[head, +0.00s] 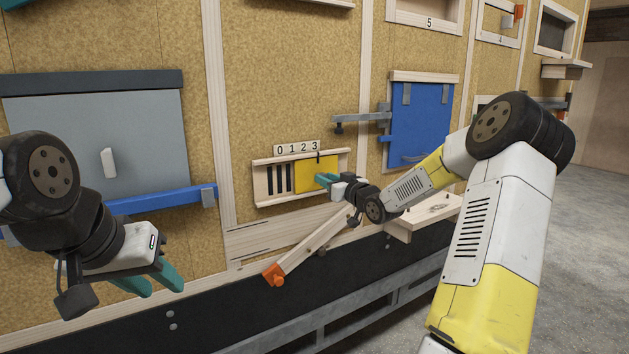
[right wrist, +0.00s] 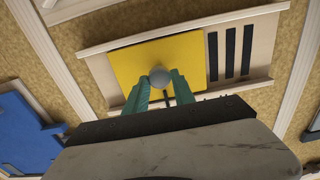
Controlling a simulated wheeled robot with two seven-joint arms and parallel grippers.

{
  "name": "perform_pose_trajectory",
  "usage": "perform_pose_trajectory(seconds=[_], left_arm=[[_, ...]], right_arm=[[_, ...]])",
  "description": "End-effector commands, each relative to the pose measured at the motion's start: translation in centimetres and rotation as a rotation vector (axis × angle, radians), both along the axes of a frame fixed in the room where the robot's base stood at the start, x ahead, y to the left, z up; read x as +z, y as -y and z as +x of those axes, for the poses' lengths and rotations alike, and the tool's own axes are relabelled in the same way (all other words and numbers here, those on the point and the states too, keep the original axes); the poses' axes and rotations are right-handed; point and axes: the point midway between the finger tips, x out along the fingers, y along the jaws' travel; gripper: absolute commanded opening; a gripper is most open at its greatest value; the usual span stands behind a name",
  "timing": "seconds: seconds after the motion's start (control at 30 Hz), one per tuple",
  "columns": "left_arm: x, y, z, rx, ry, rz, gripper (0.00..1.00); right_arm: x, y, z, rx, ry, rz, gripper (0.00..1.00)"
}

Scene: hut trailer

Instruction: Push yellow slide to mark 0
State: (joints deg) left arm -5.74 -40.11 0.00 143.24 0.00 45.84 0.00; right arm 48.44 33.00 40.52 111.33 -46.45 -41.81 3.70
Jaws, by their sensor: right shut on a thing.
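The yellow slide (head: 312,175) sits in a wooden frame (head: 262,186) on the wall, toward the frame's right end in the head view. A dark pointer on its top edge stands near mark 3 of the number strip (head: 297,148), which reads 0 1 2 3. Black slots show left of the slide. My right gripper (head: 323,180) is at the slide; in the right wrist view its green fingers (right wrist: 158,92) are closed around a grey round knob (right wrist: 160,77) on the yellow slide (right wrist: 128,66). My left gripper (head: 160,284) hangs at the lower left, its fingers apart and empty.
A grey panel (head: 85,135) with a blue bar (head: 165,201) is on the left. A blue door (head: 420,122) with a grey latch is to the right. A wooden lever with an orange end (head: 274,275) slants below the slide frame. A small wooden shelf (head: 425,216) juts out at right.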

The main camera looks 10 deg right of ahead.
Motion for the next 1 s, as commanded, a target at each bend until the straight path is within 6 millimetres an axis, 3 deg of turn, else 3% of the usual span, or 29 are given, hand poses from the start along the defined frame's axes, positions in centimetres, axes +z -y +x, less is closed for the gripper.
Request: perform_pose_trajectory(seconds=[0.17, 0.5, 0.6, 1.0], left_arm=[[0.0, 0.0, 0.0, 0.000, 0.000, 0.000, 0.36], [0.0, 0.0, 0.0, 0.000, 0.000, 0.000, 0.36], [0.0, 0.0, 0.0, 0.000, 0.000, 0.000, 0.36], [0.0, 0.0, 0.0, 0.000, 0.000, 0.000, 0.36]], right_arm=[[-0.1, -0.7, -0.2, 0.003, -0.002, -0.001, 0.00], [0.0, -9.0, -3.2, 0.008, -0.002, -0.001, 0.00], [0.0, -10.7, -3.8, 0.006, -0.001, 0.001, 0.00], [-0.1, -11.9, -4.3, 0.004, -0.002, -0.001, 0.00]])
